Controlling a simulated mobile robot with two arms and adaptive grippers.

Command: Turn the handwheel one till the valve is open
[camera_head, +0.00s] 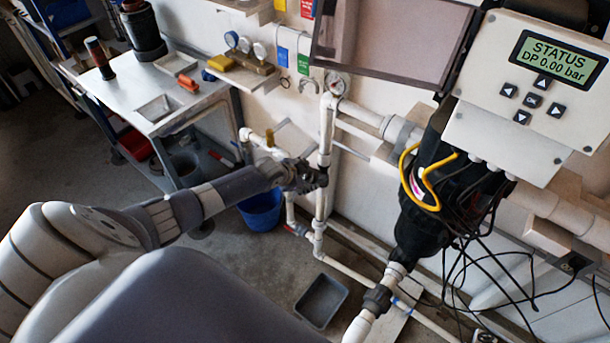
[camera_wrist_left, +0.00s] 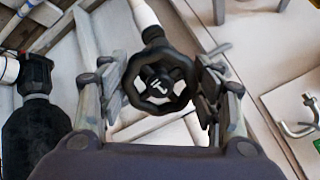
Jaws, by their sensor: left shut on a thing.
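The handwheel (camera_wrist_left: 158,80) is a black ring with rounded lobes and a white mark on its hub, on a white pipe. In the left wrist view it sits between the two fingers of my left gripper (camera_wrist_left: 160,92), which is shut on it from both sides. In the head view my left gripper (camera_head: 305,177) is at the upright white pipe and mostly hides the wheel. Whether the valve is open cannot be told. My right gripper is not in view.
A control box (camera_head: 530,95) reads "STATUS DP 0.00 bar". A black reactor housing (camera_head: 425,205) with loose cables stands to the right. A blue bucket (camera_head: 262,210) and a grey tray (camera_head: 321,301) are on the floor. A metal workbench (camera_head: 140,95) stands at the left.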

